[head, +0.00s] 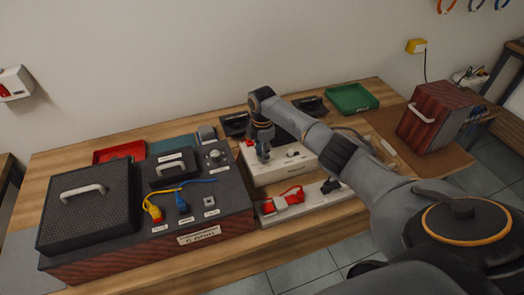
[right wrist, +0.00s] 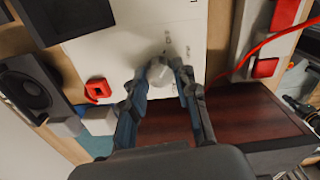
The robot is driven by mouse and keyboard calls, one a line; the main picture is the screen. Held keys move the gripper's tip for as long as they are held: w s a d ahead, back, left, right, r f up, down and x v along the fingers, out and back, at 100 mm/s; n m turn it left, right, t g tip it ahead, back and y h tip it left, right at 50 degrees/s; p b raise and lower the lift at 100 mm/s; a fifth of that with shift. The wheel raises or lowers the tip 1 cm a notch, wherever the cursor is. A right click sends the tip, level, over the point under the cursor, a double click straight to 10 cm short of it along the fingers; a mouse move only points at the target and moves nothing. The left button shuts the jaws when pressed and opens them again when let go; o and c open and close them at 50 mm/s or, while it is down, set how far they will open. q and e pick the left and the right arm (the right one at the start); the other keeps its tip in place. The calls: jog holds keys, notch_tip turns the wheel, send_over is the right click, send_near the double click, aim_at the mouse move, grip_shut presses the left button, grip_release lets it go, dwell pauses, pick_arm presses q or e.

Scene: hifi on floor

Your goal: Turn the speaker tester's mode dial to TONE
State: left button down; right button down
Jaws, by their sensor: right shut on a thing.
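The speaker tester is a cream-white box (head: 272,178) in the middle of the bench; its pale panel (right wrist: 110,55) fills the upper middle of the right wrist view. The mode dial (right wrist: 160,73) is a round grey knob with small printed marks beside it, too small to read. My right gripper (head: 263,154) reaches down onto the tester and is shut on the dial, with a finger on each side (right wrist: 161,90). The dial's pointer and setting cannot be made out. In the head view the gripper hides the dial. My left gripper is not in view.
Left of the tester stands a dark amplifier-like unit (head: 100,258) with blue and yellow plugs. A strip with red leads (head: 270,207) lies in front. A red-brown speaker box (head: 437,115), green tray (head: 352,97) and red tray (head: 118,152) stand around. A red switch (right wrist: 98,90) is near the dial.

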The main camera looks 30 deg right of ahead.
jog(key=m+p, duration=0.2)
jog(key=m, duration=0.3)
jog(key=shift+r+m, duration=0.1)
jog(key=shift+m, duration=0.2)
jog(key=m+p, duration=0.2)
jog(key=m, duration=0.4)
jog(key=m+p, duration=0.1)
jog(key=m, duration=0.5)
jog(key=shift+m+p, duration=0.3)
jog(key=shift+p, duration=0.05)
jog(key=m+p, duration=0.1)
jog(key=m, duration=0.4)
jog(key=shift+m, duration=0.4)
jog(key=c, duration=1)
grip_release()
